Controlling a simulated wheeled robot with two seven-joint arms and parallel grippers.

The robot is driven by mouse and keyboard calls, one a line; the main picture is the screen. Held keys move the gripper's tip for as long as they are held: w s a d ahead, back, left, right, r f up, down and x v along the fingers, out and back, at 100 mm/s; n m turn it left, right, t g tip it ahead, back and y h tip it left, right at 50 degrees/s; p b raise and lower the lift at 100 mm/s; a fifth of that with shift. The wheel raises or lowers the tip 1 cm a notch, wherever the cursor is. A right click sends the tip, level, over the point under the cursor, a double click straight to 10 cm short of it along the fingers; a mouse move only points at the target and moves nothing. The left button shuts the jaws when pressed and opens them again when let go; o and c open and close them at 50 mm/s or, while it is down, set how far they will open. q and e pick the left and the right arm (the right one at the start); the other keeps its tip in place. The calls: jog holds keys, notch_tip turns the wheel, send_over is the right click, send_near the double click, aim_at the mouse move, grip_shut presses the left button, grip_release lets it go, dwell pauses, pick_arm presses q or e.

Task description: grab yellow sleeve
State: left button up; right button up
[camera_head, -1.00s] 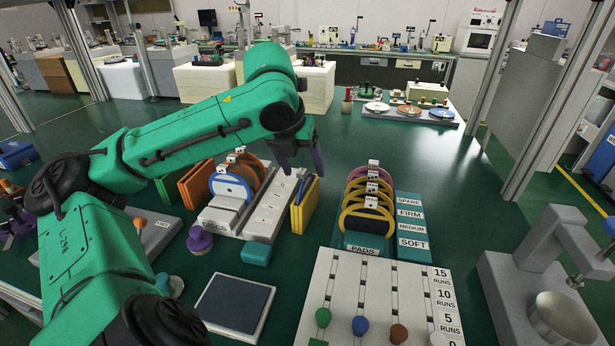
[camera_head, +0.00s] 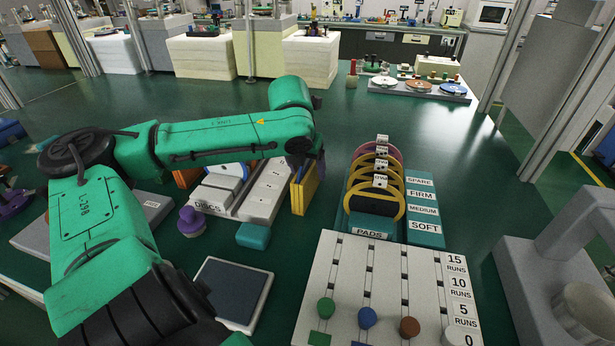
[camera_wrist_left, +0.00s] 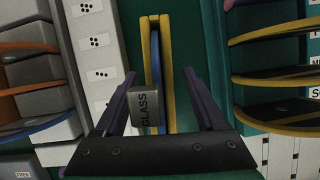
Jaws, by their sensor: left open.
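The yellow sleeve (camera_head: 305,190) stands on edge at the right end of the disc rack, just below my left gripper (camera_head: 308,165) in the head view. In the left wrist view the yellow sleeve (camera_wrist_left: 145,50) holds a thin blue piece, and a grey tag reading GLASS sits at its near end. My left gripper (camera_wrist_left: 160,82) is open, with one dark purple finger on each side of the sleeve's line. I cannot tell how far above it the fingertips are. My right gripper is not in view.
The disc rack (camera_head: 227,209) is left of the sleeve. The pads rack (camera_head: 369,234) with several rings stands to the right, beside the teal label block (camera_head: 424,232). A teal block (camera_head: 253,236), a purple knob (camera_head: 191,221) and a pegged run board (camera_head: 340,275) are nearer.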

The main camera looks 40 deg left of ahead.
pick_arm(q)
jog(key=shift+f, duration=0.15)
jog(key=shift+f, duration=0.25)
dwell(0.5)
grip_shut()
